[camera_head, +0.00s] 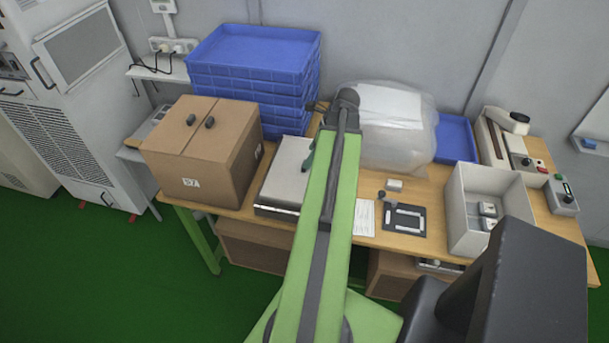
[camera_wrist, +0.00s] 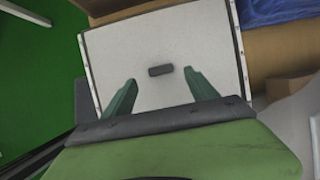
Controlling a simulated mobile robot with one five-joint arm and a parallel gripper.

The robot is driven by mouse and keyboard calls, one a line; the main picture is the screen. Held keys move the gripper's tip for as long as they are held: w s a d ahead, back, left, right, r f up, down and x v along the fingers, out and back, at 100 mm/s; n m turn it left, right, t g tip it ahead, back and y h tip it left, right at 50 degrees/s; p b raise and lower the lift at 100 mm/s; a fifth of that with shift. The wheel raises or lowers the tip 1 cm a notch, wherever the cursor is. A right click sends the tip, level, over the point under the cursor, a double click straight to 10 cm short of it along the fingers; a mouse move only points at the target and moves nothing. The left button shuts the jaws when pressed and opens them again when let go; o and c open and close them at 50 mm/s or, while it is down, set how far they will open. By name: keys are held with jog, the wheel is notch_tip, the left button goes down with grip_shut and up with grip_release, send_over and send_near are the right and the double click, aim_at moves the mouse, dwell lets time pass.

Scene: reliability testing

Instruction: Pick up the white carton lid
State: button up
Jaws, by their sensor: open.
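The white carton lid (camera_wrist: 205,42) is a flat white rectangle with thin grey edges and a short dark handle (camera_wrist: 160,71) in its middle. In the head view, the lid (camera_head: 287,160) lies on the table beside the brown cardboard box, partly hidden by my arm. My gripper (camera_wrist: 161,79) is open above the lid, its two green fingers apart. The handle shows between the fingertips in the picture, and nothing is held. I cannot tell the height of the fingers above the handle. In the head view my arm mostly hides the gripper.
The cardboard box (camera_head: 205,150) with two dark knobs stands left of the lid. A stack of blue trays (camera_head: 255,60) is behind. A clear plastic bag (camera_head: 395,135), a black plate (camera_head: 404,222) and a white open box (camera_head: 470,205) stand right on the wooden table (camera_head: 420,185).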

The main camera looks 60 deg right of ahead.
jog(key=b+x, duration=0.5)
jog(key=shift+f, duration=0.2)
jog(key=shift+r, duration=0.2)
grip_shut()
jog(key=shift+r+p, duration=0.1)
jog(key=shift+p, duration=0.2)
